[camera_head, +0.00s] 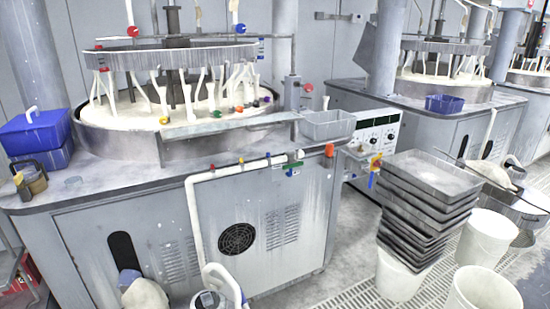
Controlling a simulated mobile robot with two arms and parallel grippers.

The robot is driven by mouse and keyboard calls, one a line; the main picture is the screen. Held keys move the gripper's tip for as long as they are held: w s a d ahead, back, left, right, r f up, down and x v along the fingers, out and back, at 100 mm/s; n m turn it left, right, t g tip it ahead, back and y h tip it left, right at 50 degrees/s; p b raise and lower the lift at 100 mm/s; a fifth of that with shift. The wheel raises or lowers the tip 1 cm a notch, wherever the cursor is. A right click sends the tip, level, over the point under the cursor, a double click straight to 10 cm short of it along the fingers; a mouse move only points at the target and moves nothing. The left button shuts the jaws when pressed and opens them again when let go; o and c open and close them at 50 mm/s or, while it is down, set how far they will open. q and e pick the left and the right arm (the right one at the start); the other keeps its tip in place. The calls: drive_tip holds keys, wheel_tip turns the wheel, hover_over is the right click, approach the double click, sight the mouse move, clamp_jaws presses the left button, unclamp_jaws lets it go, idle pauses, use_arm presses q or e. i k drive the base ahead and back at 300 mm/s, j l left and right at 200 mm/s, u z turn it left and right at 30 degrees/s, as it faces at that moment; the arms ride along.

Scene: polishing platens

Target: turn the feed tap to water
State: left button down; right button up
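I cannot tell for certain which fitting is the feed tap. A small fitting with yellow parts and a blue handle (372,179) is at the right end of the near machine, beside the control panel. An orange-red part (329,150) is at the bench corner. The settings and any labels are too small to read.
The near polishing machine (100,190) fills the left and middle. A grey tray (327,125) and a blue box (36,133) stand on its top. Stacked dark trays (436,182) and white buckets (487,237) crowd the floor at right. Some grated floor (345,298) is clear.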

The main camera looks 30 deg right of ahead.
sight(293, 166)
drive_tip(key=i+l, duration=0.1)
drive_tip(key=l, duration=1.2)
drive_tip(key=i+l, duration=0.15)
drive_tip(key=l, duration=0.5)
drive_tip(key=i+l, duration=0.1)
drive_tip(key=l, duration=0.55)
drive_tip(key=k+z, duration=0.05)
